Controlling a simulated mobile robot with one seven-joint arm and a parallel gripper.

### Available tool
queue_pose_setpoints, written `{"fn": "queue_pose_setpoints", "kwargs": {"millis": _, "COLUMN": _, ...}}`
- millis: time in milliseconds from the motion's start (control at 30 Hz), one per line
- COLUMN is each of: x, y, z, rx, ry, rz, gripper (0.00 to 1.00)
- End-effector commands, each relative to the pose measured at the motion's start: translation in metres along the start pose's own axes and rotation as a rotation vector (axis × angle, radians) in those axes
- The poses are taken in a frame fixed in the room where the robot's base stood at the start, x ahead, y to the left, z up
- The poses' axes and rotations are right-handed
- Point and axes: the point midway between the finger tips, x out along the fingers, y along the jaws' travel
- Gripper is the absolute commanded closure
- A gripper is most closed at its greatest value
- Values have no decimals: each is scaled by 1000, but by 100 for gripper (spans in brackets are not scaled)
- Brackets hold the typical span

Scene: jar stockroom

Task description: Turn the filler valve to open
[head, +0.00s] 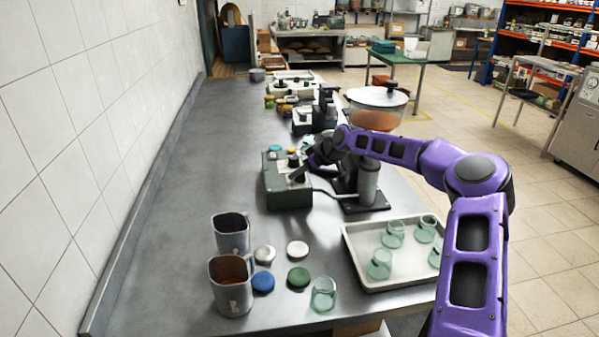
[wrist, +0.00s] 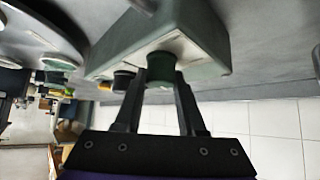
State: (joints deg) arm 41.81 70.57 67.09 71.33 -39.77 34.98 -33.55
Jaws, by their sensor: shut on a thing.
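The filler has a clear hopper (head: 376,98) with orange-brown contents, on a dark stand with a metal cylinder (head: 368,182). A grey-green box (head: 288,195) stands to its left on the counter; it shows upside down in the wrist view (wrist: 200,28). My gripper (head: 306,166) is at the box's top. In the wrist view my gripper (wrist: 161,80) is shut on a round green knob (wrist: 160,66) that sticks out of the box.
A white tray (head: 352,262) with several glass jars is at the front right. Two metal jugs (head: 231,285), several lids (head: 298,277) and a loose jar (head: 323,295) are at the front. A tiled wall borders the left; the counter's left strip is clear.

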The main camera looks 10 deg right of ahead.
Motion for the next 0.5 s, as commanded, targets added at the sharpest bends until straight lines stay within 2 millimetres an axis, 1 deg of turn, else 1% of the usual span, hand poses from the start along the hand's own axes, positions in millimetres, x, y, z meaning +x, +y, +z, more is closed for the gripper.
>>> {"fn": "queue_pose_setpoints", "kwargs": {"millis": 267, "x": 0, "y": 1, "z": 0, "rx": 18, "ry": 0, "rz": 24, "gripper": 100}}
{"fn": "queue_pose_setpoints", "kwargs": {"millis": 500, "x": 1, "y": 0, "z": 1, "rx": 100, "ry": 0, "rz": 114, "gripper": 100}}
